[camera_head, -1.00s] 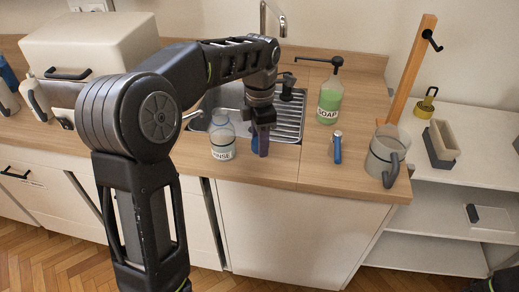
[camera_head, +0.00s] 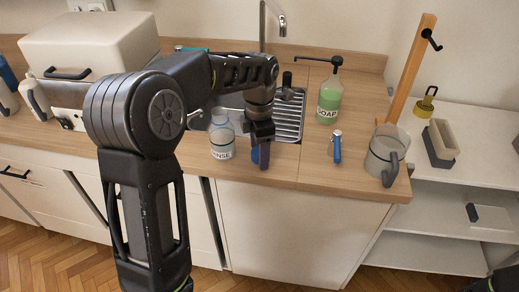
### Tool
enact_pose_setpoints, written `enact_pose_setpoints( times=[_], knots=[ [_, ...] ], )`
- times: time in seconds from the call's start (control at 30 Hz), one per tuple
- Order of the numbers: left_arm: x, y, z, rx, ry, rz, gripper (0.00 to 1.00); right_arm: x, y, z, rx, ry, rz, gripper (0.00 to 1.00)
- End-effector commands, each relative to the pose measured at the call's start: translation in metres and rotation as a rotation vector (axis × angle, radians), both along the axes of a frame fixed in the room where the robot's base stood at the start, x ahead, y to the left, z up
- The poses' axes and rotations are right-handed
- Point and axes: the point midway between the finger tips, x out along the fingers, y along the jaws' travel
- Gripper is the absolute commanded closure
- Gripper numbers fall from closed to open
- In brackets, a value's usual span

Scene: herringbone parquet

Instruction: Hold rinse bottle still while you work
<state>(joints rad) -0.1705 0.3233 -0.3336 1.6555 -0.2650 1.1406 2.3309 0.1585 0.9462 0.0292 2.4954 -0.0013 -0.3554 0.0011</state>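The rinse bottle (camera_head: 222,137) is clear with a white label whose visible letters read "INSE". It stands upright on the wooden counter, left of my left gripper. My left gripper (camera_head: 260,157) points down over the counter just right of the bottle and appears apart from it. A blue and purple part shows at its fingertips; I cannot tell whether this is a finger or a held thing, nor how far the fingers are apart. My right gripper is not visible; only a dark piece shows at the bottom right corner.
A green soap bottle (camera_head: 329,102), a small blue-handled item (camera_head: 337,148) and a grey translucent jug (camera_head: 381,155) stand to the right. The sink drainer (camera_head: 290,122) lies behind my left gripper. A wooden post (camera_head: 411,70) rises behind the jug. Front counter is partly clear.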

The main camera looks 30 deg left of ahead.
Motion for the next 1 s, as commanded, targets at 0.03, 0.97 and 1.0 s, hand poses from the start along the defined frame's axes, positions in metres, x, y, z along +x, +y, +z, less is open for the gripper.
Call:
enact_pose_setpoints(
  times=[0.03, 0.97, 1.0],
  knots=[
    [0.0, 0.0, 0.0, 0.0, 0.0, 0.0, 0.33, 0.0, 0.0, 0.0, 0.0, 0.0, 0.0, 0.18],
    [0.0, 0.0, 0.116, 0.001, -0.001, -0.001, 0.33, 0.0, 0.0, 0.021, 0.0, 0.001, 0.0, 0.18],
    [0.0, 0.0, 0.119, 0.001, -0.001, -0.001, 0.33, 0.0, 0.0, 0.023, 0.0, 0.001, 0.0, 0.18]
  ],
)
